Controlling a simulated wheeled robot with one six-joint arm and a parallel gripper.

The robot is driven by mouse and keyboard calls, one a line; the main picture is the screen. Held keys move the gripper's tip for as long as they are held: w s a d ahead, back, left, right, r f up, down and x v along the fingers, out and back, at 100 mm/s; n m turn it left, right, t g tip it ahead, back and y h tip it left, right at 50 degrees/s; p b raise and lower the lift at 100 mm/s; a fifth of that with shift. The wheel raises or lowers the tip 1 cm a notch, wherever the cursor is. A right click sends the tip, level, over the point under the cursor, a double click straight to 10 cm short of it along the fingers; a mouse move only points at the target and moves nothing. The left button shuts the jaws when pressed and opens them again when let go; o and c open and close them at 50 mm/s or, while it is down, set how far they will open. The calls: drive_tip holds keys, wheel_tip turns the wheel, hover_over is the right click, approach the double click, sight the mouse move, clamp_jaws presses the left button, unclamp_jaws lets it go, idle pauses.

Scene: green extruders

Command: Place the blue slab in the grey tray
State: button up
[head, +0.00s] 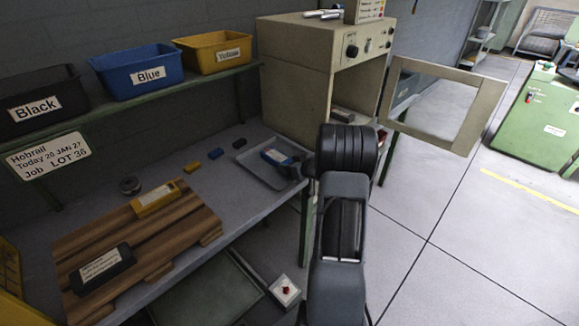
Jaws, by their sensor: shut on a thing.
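The blue slab (277,157) carries a white label and shows over the right part of the grey tray (261,172). The tray sits at the right end of the workbench. My gripper (296,164) reaches in from the right and is shut on the right end of the slab. My arm hides part of the gripper, and the fingertips are small and dark here. I cannot tell whether the slab touches the tray floor or is just above it.
A wooden board (190,225) holds a yellow slab (155,199) and a black slab (103,269). Small yellow, blue and black blocks lie left of the tray. A beige oven (300,75) with its door (432,104) open stands behind. Labelled bins line the shelf.

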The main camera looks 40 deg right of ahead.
idle(0.3)
drive_tip(key=o, duration=1.1)
drive_tip(key=shift+f, duration=0.1)
